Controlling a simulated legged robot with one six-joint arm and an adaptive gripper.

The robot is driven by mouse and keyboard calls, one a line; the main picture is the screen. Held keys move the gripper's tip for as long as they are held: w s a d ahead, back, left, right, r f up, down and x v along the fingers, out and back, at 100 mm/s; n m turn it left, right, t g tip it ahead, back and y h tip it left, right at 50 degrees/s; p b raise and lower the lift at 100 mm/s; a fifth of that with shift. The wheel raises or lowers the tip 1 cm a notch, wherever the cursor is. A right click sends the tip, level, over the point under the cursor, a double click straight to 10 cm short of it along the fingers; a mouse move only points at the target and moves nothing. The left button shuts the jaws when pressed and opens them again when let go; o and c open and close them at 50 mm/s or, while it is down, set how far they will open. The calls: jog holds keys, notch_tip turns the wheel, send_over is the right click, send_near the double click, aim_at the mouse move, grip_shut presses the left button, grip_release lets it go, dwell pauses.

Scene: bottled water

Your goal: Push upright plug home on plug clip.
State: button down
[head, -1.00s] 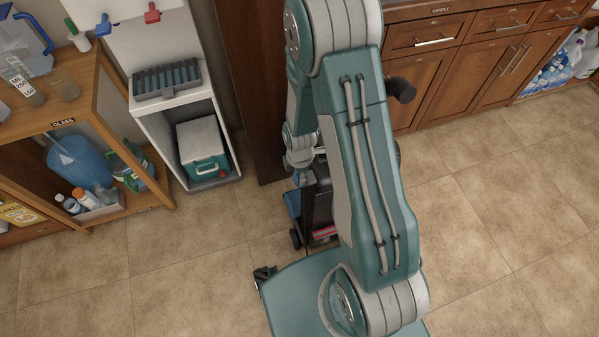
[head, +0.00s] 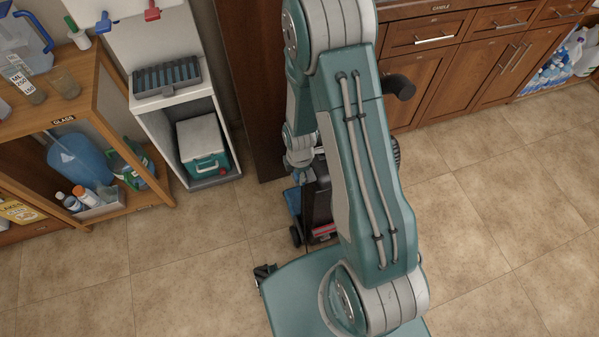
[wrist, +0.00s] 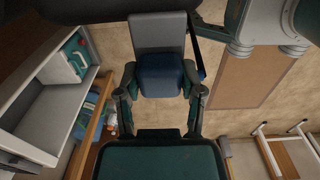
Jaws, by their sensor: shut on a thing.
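In the wrist view, my gripper (wrist: 161,92) has its two fingers on either side of a dark blue block (wrist: 161,76), which looks like the upright plug. The fingers are shut on it. A grey block (wrist: 158,33) sits right behind the blue one; I cannot tell whether it is the plug clip or whether they touch. In the head view, a dark upright vacuum (head: 318,205) with a red stripe stands on the floor, partly behind my arm.
A white shelf unit (head: 145,105) holds a teal and white cooler (head: 203,145). A wooden cabinet (head: 108,95) with bottles is at the left. Wooden drawers and doors (head: 440,65) line the back right. The tiled floor (head: 500,220) at right is clear.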

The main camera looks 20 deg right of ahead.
jog(key=shift+c, duration=0.7)
grip_release()
jog(key=shift+s+f, duration=0.1)
jog(key=shift+f, duration=0.1)
jog(key=shift+r, duration=0.15)
jog(key=shift+r, duration=0.2)
notch_tip(320, 180, up, 11)
jog(key=shift+r, duration=0.15)
